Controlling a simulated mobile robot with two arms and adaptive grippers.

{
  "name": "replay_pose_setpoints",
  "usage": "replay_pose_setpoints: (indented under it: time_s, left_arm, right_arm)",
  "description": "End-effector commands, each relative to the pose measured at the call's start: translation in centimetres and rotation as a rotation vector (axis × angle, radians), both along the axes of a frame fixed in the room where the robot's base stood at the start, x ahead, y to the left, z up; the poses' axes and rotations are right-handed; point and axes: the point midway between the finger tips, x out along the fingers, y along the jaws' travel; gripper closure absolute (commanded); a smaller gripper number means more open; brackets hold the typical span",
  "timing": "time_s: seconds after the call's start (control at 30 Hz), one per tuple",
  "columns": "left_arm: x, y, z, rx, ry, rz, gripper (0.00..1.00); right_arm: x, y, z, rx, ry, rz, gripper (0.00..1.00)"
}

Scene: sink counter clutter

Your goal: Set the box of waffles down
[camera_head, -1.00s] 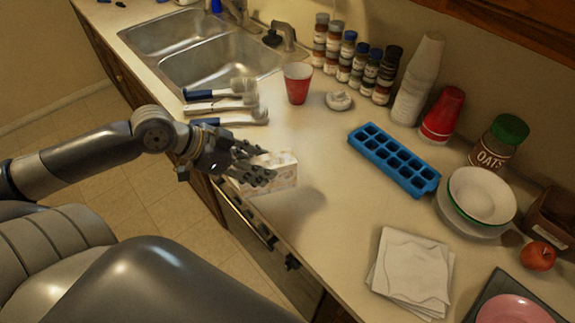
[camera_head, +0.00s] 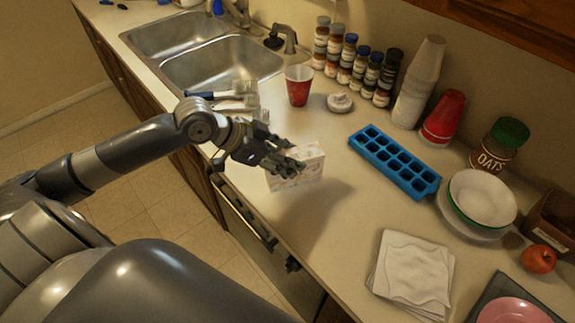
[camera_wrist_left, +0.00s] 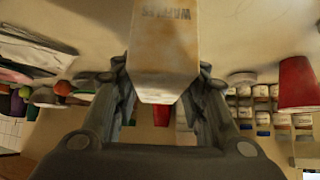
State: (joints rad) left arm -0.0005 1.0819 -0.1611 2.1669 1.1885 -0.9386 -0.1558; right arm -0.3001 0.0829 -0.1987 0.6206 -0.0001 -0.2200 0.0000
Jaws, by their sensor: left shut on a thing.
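The box of waffles (camera_head: 304,166) is a pale, small carton in the head view, over the counter right of my left gripper (camera_head: 281,163). My left gripper is shut on it, with the fingers on either side of the box. In the left wrist view the box (camera_wrist_left: 165,45) fills the upper middle, with "WAFFLES" lettering on it, and the gripper fingers (camera_wrist_left: 163,95) flank it. A shadow lies on the counter below and right of the box; I cannot tell whether the box touches the counter. My right gripper is not in view.
A blue ice tray (camera_head: 394,163) lies right of the box and a red cup (camera_head: 299,86) stands behind it. Brushes (camera_head: 236,94) lie by the sink (camera_head: 215,62). White napkins (camera_head: 412,272) lie at the front right. The counter between box and napkins is clear.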

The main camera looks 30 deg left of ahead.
Motion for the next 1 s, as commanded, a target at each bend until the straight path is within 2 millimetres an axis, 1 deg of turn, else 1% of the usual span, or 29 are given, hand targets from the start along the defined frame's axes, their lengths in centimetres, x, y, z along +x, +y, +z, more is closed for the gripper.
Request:
replay_pose_setpoints:
  time_s: [0.07, 0.1, 0.2, 0.3, 0.63, 0.67, 0.7, 0.73, 1.0]
  left_arm:
    - [0.4, -0.4, 0.2, -0.003, -0.004, -0.002, 0.94]
    - [0.2, -0.3, -0.6, -0.003, 0.003, 0.0, 0.94]
    - [0.2, -0.3, -2.2, -0.005, 0.003, 0.001, 0.94]
    - [0.3, -0.3, -3.3, -0.003, 0.0, -0.001, 0.94]
    - [0.3, -0.2, -3.7, -0.001, -0.002, -0.001, 0.94]
    - [0.2, -0.2, -3.8, 0.0, 0.0, -0.001, 0.56]
    - [0.2, -0.2, -3.8, 0.0, 0.0, -0.001, 0.47]
    - [0.2, -0.2, -3.8, 0.0, 0.0, -0.001, 0.4]
    - [0.2, -0.2, -3.8, 0.0, 0.0, -0.001, 0.4]
  right_arm:
    - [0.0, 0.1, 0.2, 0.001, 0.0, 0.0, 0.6]
    - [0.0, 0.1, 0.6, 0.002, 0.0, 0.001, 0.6]
    - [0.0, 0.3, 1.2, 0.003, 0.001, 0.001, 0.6]
    - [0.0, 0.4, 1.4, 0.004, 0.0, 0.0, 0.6]
    - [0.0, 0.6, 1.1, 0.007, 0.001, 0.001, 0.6]
    - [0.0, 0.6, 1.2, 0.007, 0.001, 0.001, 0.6]
    - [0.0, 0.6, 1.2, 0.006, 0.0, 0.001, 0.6]
    - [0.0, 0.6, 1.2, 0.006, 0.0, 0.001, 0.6]
    - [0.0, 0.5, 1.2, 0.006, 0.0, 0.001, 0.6]
